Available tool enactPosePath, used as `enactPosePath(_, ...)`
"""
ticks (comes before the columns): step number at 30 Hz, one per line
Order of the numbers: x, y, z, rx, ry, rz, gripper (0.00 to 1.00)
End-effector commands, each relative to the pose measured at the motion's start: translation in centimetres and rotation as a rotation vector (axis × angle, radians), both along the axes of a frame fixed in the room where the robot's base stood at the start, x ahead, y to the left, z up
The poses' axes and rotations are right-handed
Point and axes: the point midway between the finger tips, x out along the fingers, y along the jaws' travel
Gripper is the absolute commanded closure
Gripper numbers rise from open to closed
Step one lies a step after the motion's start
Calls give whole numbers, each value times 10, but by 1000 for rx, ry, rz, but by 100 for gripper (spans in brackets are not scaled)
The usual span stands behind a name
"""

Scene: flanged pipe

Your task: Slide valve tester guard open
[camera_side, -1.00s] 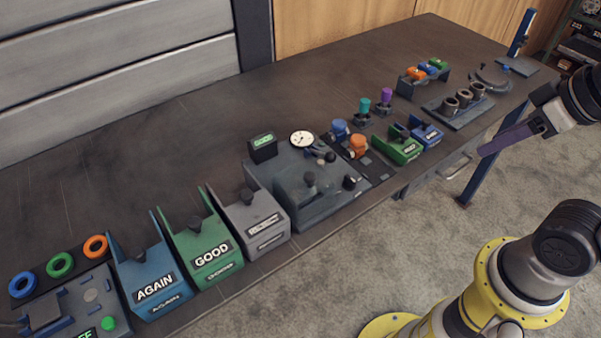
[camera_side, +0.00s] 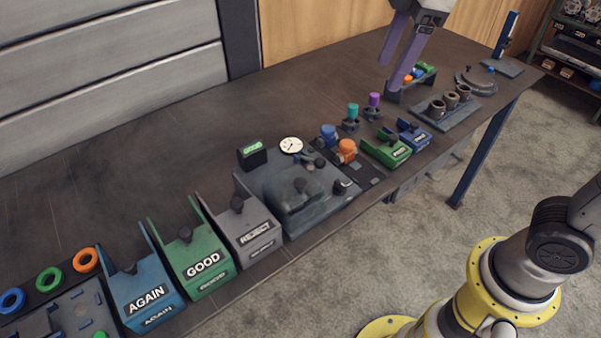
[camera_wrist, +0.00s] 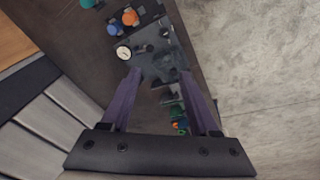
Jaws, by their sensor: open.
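The valve tester (camera_side: 258,184) is a dark grey station near the bench's front edge, with a white round gauge (camera_side: 291,145) and a green-lit display (camera_side: 251,148) behind it. A raised dark cover with a knob (camera_side: 301,187) sits on its front part and looks like the guard; I cannot tell its exact slide position. My gripper (camera_side: 390,76) is open and empty, its two purple fingers well above the bench, to the right of and behind the tester. In the wrist view the tester (camera_wrist: 160,68) appears beyond and between the fingertips (camera_wrist: 160,73).
REJECT (camera_side: 254,235), GOOD (camera_side: 205,264) and AGAIN (camera_side: 147,297) bins stand left of the tester. Blue (camera_side: 328,134) and orange (camera_side: 347,150) valves stand just right of it, then small green (camera_side: 389,150) and blue (camera_side: 416,135) bins. The bench behind the tester is clear.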

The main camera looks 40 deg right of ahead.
Motion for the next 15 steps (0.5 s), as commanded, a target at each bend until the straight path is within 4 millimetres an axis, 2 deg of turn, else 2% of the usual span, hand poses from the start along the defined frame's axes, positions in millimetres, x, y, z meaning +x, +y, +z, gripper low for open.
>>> enactPosePath(1,16,18,-6,-15,31,61,39)
enactPosePath(6,52,71,-30,-52,111,212,39)
enactPosePath(10,64,103,-55,-70,157,267,39)
enactPosePath(15,62,122,-79,-91,204,307,39)
